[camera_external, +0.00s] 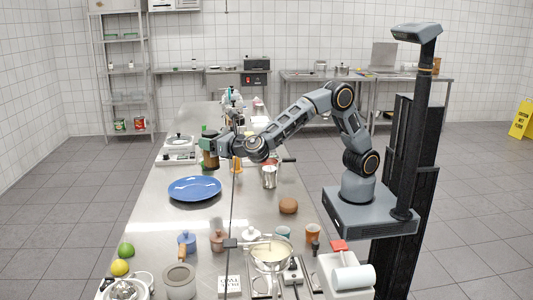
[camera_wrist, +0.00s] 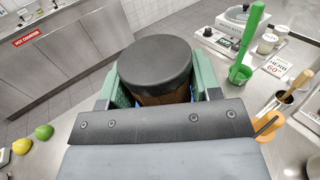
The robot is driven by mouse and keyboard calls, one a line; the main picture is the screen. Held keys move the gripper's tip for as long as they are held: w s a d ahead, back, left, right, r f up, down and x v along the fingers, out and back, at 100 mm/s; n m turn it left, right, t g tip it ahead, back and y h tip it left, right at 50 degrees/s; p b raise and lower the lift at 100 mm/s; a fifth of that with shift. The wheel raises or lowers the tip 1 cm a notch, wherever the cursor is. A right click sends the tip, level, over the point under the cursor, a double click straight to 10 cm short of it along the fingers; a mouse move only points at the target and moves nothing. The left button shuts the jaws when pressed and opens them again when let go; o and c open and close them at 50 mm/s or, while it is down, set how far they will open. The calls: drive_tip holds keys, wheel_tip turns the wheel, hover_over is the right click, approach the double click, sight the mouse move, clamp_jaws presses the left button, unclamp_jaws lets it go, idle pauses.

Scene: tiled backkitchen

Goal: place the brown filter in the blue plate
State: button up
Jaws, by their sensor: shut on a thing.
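The brown filter (camera_wrist: 155,62) is a short cylinder with a dark round top and brown sides. My gripper (camera_wrist: 155,88) has its green fingers on both sides of it and is shut on it. In the external view the filter (camera_external: 211,161) is held in my gripper (camera_external: 208,150), raised above the counter. The blue plate (camera_external: 195,189) lies flat and empty on the counter, lower in the picture and slightly left of the filter. In the wrist view the plate is mostly hidden behind the filter and gripper.
A metal cup (camera_external: 269,178) and a brown ball (camera_external: 288,205) are to the right. The counter around the plate is fairly clear.

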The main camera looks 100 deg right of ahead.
drive_tip(key=w+f, duration=0.6)
drive_tip(key=f, duration=0.3)
drive_tip(key=shift+a+f+p, duration=0.2)
drive_tip(key=shift+a+p, duration=0.15)
drive_tip(key=shift+p, duration=0.05)
drive_tip(key=shift+f, duration=0.1)
drive_tip(key=shift+f+b, duration=0.35)
drive_tip(key=shift+b, duration=0.15)
drive_tip(key=o, duration=1)
drive_tip(key=shift+r, duration=0.15)
drive_tip(key=v, duration=1.2)
drive_tip(key=shift+r+b, duration=0.3)
drive_tip(key=shift+b, duration=0.1)
